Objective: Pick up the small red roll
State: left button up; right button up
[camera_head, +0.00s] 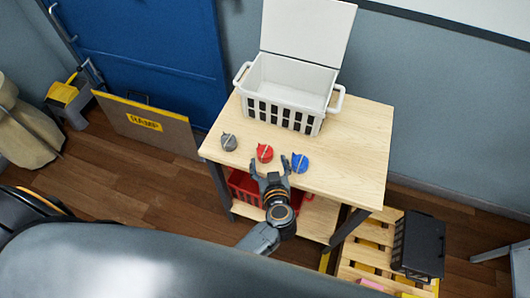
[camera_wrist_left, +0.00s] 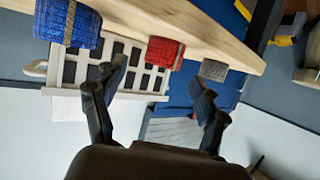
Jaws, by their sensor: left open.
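The small red roll (camera_head: 264,152) lies on the wooden table near its front edge, between a grey roll (camera_head: 229,142) and a blue roll (camera_head: 300,163). My left gripper (camera_head: 269,168) is open and empty just in front of the red roll, at the table's front edge. In the left wrist view the red roll (camera_wrist_left: 165,52) shows beyond and between the two spread fingers (camera_wrist_left: 160,88). I cannot tell whether any finger touches it. The blue roll (camera_wrist_left: 68,24) and grey roll (camera_wrist_left: 213,70) also show there. My right gripper is not in view.
A white basket (camera_head: 290,90) with a raised lid stands at the back of the table (camera_head: 355,150). A red basket (camera_head: 244,187) sits on the lower shelf. A black crate (camera_head: 418,246) is on a pallet at right. The table's right side is clear.

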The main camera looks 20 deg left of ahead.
aim_at(266, 158)
pick_arm(q)
jog(key=shift+x, duration=1.1)
jog(key=x, duration=0.3)
jog(key=shift+a+f, duration=0.2)
jog(key=shift+a, duration=0.1)
jog(key=shift+w+a+f, duration=0.1)
jog(key=shift+w+f, duration=0.05)
jog(key=shift+w, duration=0.05)
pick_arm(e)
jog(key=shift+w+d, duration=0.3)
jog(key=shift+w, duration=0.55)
pick_arm(q)
jog(key=shift+s, duration=0.1)
jog(key=shift+c, duration=0.8)
jog(key=c, duration=1)
